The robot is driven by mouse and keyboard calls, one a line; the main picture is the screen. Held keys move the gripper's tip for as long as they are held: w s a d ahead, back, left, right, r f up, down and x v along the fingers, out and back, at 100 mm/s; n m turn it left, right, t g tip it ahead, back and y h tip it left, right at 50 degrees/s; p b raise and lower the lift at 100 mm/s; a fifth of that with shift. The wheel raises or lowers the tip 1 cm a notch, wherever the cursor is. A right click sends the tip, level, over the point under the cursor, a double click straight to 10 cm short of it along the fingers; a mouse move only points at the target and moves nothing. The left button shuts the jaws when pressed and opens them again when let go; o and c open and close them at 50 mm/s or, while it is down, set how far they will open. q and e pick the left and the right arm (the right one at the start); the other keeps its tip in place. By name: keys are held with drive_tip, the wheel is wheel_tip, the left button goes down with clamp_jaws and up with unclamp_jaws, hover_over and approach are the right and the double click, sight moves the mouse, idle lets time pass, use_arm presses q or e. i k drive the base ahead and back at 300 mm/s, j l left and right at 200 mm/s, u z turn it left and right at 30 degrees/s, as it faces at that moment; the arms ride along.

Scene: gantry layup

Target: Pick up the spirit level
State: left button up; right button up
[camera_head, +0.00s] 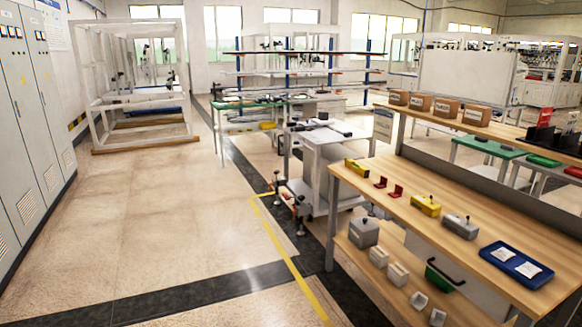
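No spirit level can be made out for certain. A small yellow object (356,168) lies at the far left end of the wooden workbench (455,218); it could be the level, but it is too small to tell. A yellow block-like item with a dark top (426,205) sits nearer on the same bench. Another small yellow item (268,125) shows at the green-topped table (235,106) farther back. Neither of my grippers is in view.
Red items (395,191), a grey device (459,227) and a blue tray (515,264) sit on the bench. A white cart (325,150) stands beyond. Grey cabinets (30,110) line the left. The floor (150,215) between is clear.

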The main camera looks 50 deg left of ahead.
sight(364, 172)
drive_tip(key=u, duration=1.5)
drive_tip(key=i+u, duration=0.4)
drive_tip(key=i, duration=3.6)
drive_tip(key=i+j+z, duration=0.1)
drive_tip(key=i+z, duration=0.25)
drive_tip(key=i+j+z, duration=0.2)
drive_tip(key=i+z, duration=0.15)
drive_tip(key=i, duration=0.25)
drive_tip(key=i+j+z, duration=0.35)
drive_tip(key=i, duration=0.05)
